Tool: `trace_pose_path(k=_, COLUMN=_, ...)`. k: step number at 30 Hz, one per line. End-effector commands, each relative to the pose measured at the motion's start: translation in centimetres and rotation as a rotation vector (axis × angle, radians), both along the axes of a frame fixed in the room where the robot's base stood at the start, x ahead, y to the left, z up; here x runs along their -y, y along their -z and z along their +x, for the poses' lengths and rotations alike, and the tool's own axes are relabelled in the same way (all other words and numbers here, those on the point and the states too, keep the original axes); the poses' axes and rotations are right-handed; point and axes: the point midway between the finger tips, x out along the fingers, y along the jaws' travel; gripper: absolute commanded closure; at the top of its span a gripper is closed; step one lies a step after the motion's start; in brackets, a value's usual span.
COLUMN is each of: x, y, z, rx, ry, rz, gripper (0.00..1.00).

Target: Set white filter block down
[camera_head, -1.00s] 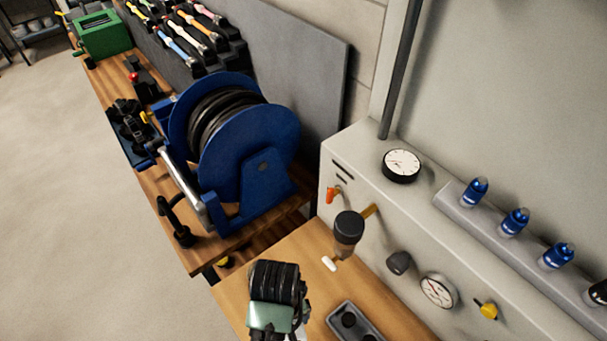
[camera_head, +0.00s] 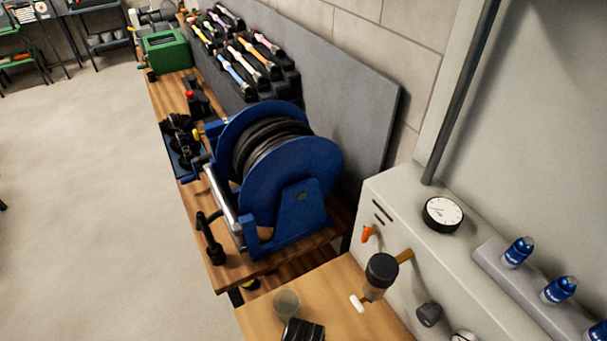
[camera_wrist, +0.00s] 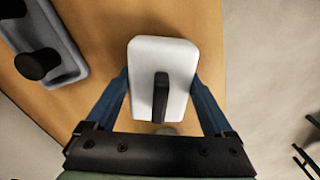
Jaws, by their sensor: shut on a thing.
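The white filter block (camera_wrist: 178,60), a pale rounded slab with a black bar-shaped handle, is in the middle of the wrist view. My gripper (camera_wrist: 161,92) is shut on it, with one blue finger at each side. The block is over the wooden bench top (camera_wrist: 120,92), near its right edge. I cannot tell whether it touches the wood.
A grey tray with a black knob (camera_wrist: 38,62) is left of the block. In the head view, the bench (camera_head: 330,290) adjoins a pale cabinet (camera_head: 400,215) with gauges and valves. A blue hose reel (camera_head: 270,170) stands on the bench behind. Open floor lies left.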

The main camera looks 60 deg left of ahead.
Motion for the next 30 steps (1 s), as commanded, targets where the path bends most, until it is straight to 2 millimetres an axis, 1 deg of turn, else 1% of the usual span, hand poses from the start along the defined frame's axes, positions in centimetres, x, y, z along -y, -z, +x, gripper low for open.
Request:
trace_pose_path(k=5, x=0.0, y=0.5, z=0.0, rx=0.0, ry=0.0, rz=0.0, gripper=0.69)
trace_pose_path(k=6, x=0.0, y=0.3, z=0.0, rx=0.0, ry=0.0, rz=0.0, gripper=0.06)
trace_pose_path(k=7, x=0.0, y=0.3, z=0.0, rx=0.0, ry=0.0, rz=0.0, gripper=0.01)
trace_pose_path(k=14, x=0.0, y=0.3, z=0.0, rx=0.0, ry=0.0, rz=0.0, gripper=0.0)
trace_pose_path(k=19, x=0.0, y=-0.8, z=0.1, rx=0.002, ry=0.0, rz=0.001, gripper=0.0)
trace_pose_path(k=23, x=0.0, y=-2.9, z=0.1, rx=0.003, ry=0.001, rz=0.002, gripper=0.0)
trace_pose_path(k=30, x=-0.1, y=-7.8, z=0.1, rx=0.004, ry=0.001, rz=0.003, gripper=0.0)
